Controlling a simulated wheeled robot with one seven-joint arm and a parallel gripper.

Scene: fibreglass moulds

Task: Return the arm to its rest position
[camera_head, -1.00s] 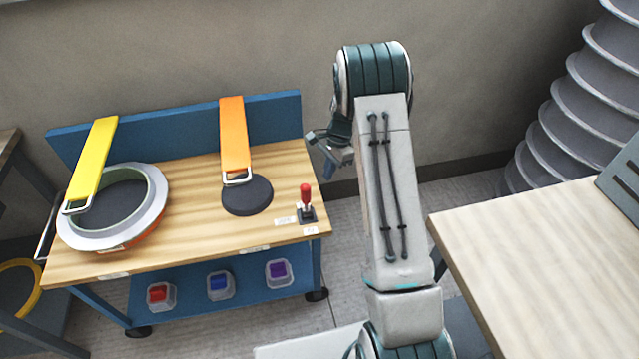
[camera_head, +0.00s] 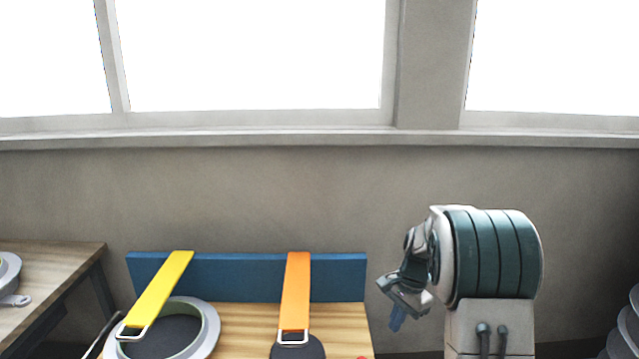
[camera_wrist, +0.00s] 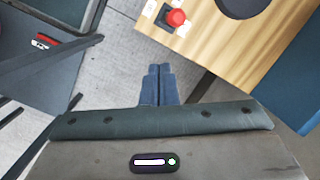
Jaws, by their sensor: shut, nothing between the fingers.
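My gripper (camera_head: 397,319) hangs to the right of the wooden-topped workbench (camera_head: 250,322) in the head view, pointing down, apart from it. In the wrist view its two blue fingers (camera_wrist: 158,72) are together with nothing between them, above the grey floor. My arm is folded up at the right of the head view, its teal joint high and the lower arm cut off by the frame.
The bench carries a grey ring mould (camera_head: 211,326), a yellow strap (camera_head: 160,288), an orange strap (camera_head: 296,290) and a dark disc (camera_head: 298,349). Another table (camera_head: 50,270) is at left; windows are above.

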